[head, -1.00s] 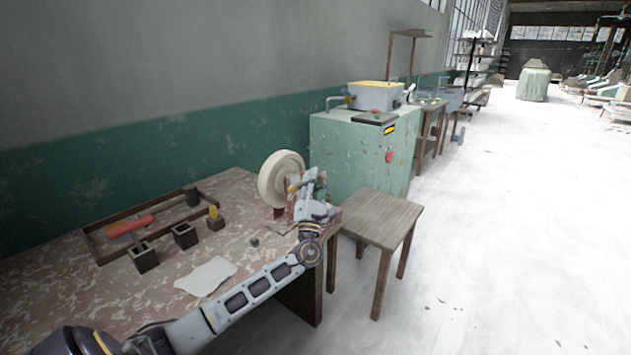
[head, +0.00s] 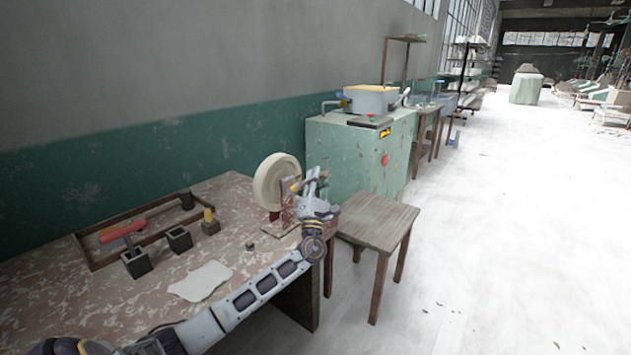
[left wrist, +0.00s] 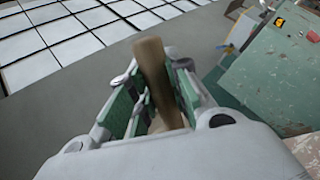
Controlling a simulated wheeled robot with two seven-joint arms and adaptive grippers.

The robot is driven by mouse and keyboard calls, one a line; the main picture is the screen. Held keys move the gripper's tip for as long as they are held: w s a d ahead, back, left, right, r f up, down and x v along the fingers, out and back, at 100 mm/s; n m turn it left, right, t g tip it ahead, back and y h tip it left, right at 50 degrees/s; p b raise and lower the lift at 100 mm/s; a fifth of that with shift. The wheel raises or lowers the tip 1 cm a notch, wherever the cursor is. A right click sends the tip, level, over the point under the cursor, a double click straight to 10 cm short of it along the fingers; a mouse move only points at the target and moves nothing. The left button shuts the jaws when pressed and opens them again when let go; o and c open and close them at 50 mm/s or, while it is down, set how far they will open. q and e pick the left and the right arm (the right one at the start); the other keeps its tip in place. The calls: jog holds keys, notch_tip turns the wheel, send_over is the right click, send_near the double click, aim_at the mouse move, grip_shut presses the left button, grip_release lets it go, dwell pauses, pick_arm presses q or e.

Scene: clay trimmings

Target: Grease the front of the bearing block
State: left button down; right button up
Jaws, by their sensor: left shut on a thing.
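A cream wheel (head: 272,184) stands at the right end of the speckled table (head: 90,300). A reddish-brown support (head: 287,213) shows beside it, partly behind my gripper; I cannot clearly make out the bearing block's front. My left gripper (head: 311,181) is just right of the wheel, above the table's right end. In the left wrist view it is shut on a tan-brown handle (left wrist: 153,75) between its green-lined fingers. The far end of that handled tool is hard to make out in the head view. My right gripper is not in view.
A white sheet (head: 201,281) lies in front. A wooden stool (head: 375,217) and green cabinet (head: 345,155) stand to the right.

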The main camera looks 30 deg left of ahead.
pick_arm(q)
jog(key=shift+w, duration=0.1)
jog(key=shift+w+d+b, duration=0.15)
jog(key=shift+w+b, duration=0.5)
jog(key=shift+w, duration=0.8)
jog(key=shift+s, duration=0.1)
jog(key=shift+s+a+p, duration=0.2)
jog(key=shift+s+p, duration=0.5)
jog(key=shift+s, duration=0.9)
jog(key=shift+s+a+p, duration=0.15)
jog(key=shift+s+p, duration=0.75)
jog(key=shift+s, duration=0.6)
